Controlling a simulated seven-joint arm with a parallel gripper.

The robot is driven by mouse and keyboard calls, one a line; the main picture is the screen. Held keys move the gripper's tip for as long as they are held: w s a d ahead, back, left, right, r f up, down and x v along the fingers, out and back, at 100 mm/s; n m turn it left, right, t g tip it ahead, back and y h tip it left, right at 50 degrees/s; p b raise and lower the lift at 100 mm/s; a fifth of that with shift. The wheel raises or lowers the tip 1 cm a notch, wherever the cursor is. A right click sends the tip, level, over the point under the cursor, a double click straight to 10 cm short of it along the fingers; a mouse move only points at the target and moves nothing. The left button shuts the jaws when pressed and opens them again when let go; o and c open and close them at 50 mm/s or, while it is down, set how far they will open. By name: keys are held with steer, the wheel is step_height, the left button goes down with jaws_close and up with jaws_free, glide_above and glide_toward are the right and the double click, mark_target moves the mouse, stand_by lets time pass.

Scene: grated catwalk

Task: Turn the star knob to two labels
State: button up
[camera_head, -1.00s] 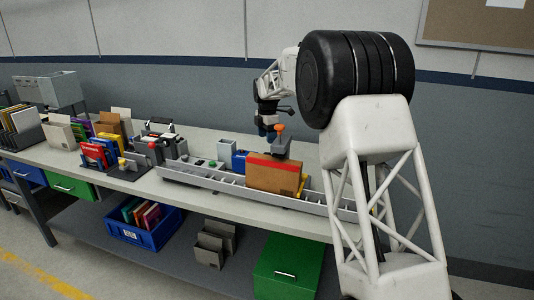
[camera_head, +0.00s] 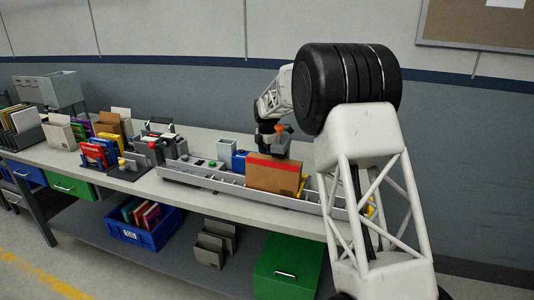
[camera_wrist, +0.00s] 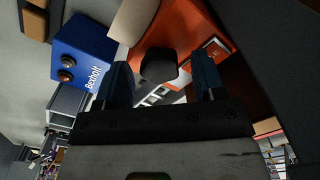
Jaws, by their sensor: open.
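A dark rounded knob (camera_wrist: 158,66), which I take for the star knob, shows in the wrist view between my two blue fingers, over an orange-red surface (camera_wrist: 190,25). Its lobes and any pointer cannot be made out. Small white label-like patches (camera_wrist: 158,96) lie just below it, partly hidden by my gripper. My gripper (camera_wrist: 163,70) is open, one finger on each side of the knob; contact cannot be told. In the head view my gripper (camera_head: 267,140) is low behind the brown folder (camera_head: 273,172), beside a grey piece with an orange top (camera_head: 281,128).
A blue Bexholt box (camera_wrist: 85,53) with two dark knobs is close left in the wrist view. A long grey tray (camera_head: 205,180) runs along the bench (camera_head: 130,185). Folders and bins crowd the bench's left end. A green cabinet (camera_head: 287,265) stands below.

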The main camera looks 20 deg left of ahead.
steer(key=c, duration=0.9)
steer(key=shift+m, duration=0.3)
steer(key=m, duration=0.3)
steer(key=shift+m, duration=2)
steer(key=o, duration=0.9)
